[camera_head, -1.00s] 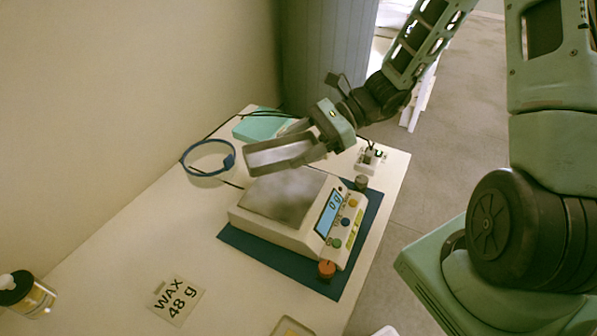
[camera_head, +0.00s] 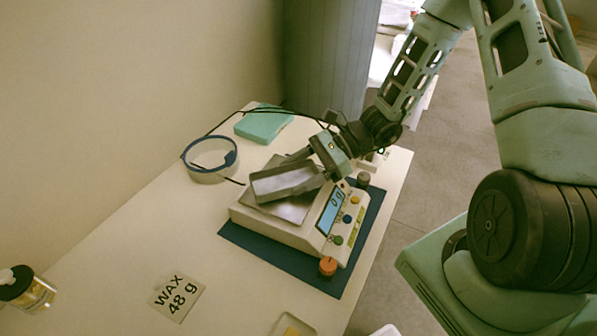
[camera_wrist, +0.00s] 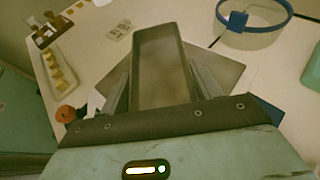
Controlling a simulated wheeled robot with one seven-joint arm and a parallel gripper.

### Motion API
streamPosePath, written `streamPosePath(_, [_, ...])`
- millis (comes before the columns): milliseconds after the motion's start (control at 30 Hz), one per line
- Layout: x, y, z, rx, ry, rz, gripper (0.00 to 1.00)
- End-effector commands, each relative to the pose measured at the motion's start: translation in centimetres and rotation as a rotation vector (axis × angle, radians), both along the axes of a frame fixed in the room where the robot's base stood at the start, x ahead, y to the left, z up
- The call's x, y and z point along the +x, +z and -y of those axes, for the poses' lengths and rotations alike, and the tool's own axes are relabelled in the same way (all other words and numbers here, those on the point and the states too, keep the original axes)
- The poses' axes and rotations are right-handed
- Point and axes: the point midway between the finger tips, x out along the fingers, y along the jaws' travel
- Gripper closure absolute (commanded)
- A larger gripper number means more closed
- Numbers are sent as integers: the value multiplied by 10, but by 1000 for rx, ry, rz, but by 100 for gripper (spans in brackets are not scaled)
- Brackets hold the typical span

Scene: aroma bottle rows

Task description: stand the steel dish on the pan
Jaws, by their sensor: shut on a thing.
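The steel dish (camera_head: 285,181) is a shallow rectangular tray, held tilted just above the scale's pan. It also fills the middle of the wrist view (camera_wrist: 160,68). My gripper (camera_head: 318,166) is shut on the dish, with a finger along each side in the wrist view. The pan (camera_head: 290,211) is a flat steel plate on top of the white scale (camera_head: 262,228), partly hidden by the dish. I cannot tell whether the dish's lower edge touches the pan. The scale's display (camera_head: 329,210) reads 0 g.
The scale stands on a dark blue mat (camera_head: 262,251). A blue-rimmed clear ring (camera_head: 210,160) and a green box (camera_head: 263,124) are behind it. A card (camera_head: 177,297) reads "WAX 48 g". A bottle (camera_head: 30,290) stands at the far left.

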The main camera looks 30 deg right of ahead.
Motion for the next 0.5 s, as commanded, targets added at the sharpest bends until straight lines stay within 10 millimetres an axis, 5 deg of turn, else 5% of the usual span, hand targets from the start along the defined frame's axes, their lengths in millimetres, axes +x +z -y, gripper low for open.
streamPosePath(33, [0,-3,0,1,0,0,60])
streamPosePath(67, [0,-3,0,0,0,0,34])
streamPosePath(133, [0,-2,0,0,0,0,15])
streamPosePath(500, [0,3,1,-1,-1,1,15])
